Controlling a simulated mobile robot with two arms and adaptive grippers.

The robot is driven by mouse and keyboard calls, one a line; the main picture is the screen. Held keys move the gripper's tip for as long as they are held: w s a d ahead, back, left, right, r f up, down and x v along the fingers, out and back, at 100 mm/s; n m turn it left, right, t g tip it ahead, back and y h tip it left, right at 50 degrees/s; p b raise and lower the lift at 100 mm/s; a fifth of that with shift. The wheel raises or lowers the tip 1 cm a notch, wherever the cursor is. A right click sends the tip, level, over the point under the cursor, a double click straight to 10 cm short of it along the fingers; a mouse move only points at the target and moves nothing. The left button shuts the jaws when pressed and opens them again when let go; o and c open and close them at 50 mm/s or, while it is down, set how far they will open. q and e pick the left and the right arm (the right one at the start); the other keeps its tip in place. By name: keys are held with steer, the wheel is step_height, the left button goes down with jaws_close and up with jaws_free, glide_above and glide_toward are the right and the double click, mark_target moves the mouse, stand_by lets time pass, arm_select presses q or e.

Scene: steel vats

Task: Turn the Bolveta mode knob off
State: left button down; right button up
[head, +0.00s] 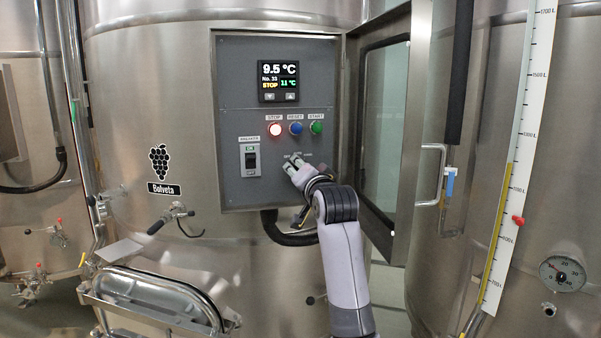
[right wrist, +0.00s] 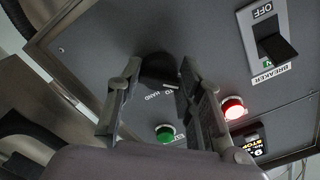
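The Bolveta vat (head: 165,125) carries a grey control panel (head: 235,90) inside an open-doored box. The black mode knob (right wrist: 158,70) sits low on this panel, with a partly covered label reading HAND beside it in the right wrist view. My right gripper (head: 293,166) is at the knob and hides most of it in the head view. In the right wrist view its two fingers (right wrist: 160,72) stand apart, one on each side of the knob. I cannot tell whether they touch it. The knob's exact setting is unclear. My left gripper is not in view.
Above the knob are a lit red STOP button (head: 275,129), a blue RESET button (head: 296,127) and a green START button (head: 316,127). The breaker switch (head: 250,159) is to the left. The open glazed door (head: 386,130) stands close to my right arm.

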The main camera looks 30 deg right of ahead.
steer(key=o, duration=0.5)
steer(key=shift+f, duration=0.1)
steer(key=shift+c, duration=0.2)
steer(key=v, duration=1.2)
steer(key=shift+a, duration=0.1)
